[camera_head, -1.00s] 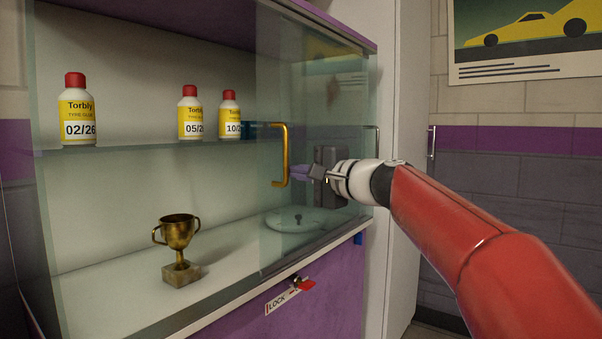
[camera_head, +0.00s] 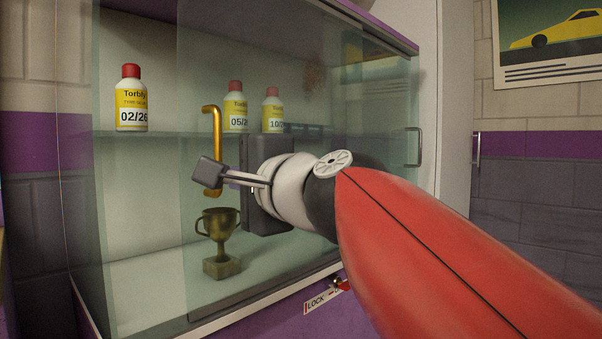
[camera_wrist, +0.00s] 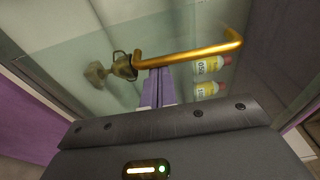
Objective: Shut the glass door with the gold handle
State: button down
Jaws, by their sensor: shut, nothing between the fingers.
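The sliding glass door (camera_head: 300,100) with the gold handle (camera_head: 212,112) stands across the middle and right of the cabinet front. An open gap shows to the left of its edge. My gripper (camera_head: 207,172) is shut and empty, at the lower part of the gold handle, in front of the glass. In the wrist view the shut fingers (camera_wrist: 157,88) meet the handle (camera_wrist: 195,51) near one end and appear to touch it. They are beside the bar, not around it.
A trophy (camera_head: 221,265) and bottles (camera_head: 236,108) stand behind the door's glass. Another bottle (camera_head: 131,100) stands on the shelf at the open left part. A second, grey handle (camera_head: 414,147) is at the right. A red-handled lock (camera_head: 340,284) is on the purple front below.

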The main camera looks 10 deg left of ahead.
jog(key=s+a+p, duration=0.2)
jog(key=s+a, duration=0.4)
jog(key=s, duration=0.2)
jog(key=shift+p, duration=0.3)
jog(key=shift+s, duration=0.1)
jog(key=w, duration=0.1)
jog(key=w+d+b, duration=0.1)
jog(key=w, duration=0.2)
jog(key=shift+w+d+f, duration=0.1)
jog(key=shift+d, duration=0.3)
jog(key=b+v, duration=0.1)
jog(key=v, duration=0.8)
jog(key=w+d+f+n+g+h+p, duration=0.15)
jog(key=d+f+h, duration=0.25)
jog(key=d+f, duration=0.4)
jog(key=w+d+f+n+g+h+p, duration=0.1)
jog(key=w+d+f+n+h, duration=0.15)
jog(key=d+f, duration=0.5)
jog(key=s+d+f+n+g+h, duration=0.2)
jog(key=d+f, duration=0.4)
jog(key=f, duration=0.3)
jog(key=s+d+f+n+g+h+p, duration=0.1)
jog(key=s+d+f+n+g+h, duration=0.1)
jog(key=s+d+f+h, duration=0.2)
jog(key=s+d+f, duration=0.1)
jog(key=d+f, duration=0.2)
jog(key=f, duration=0.3)
jog(key=shift+f+n, duration=0.2)
jog(key=shift+n, duration=0.2)
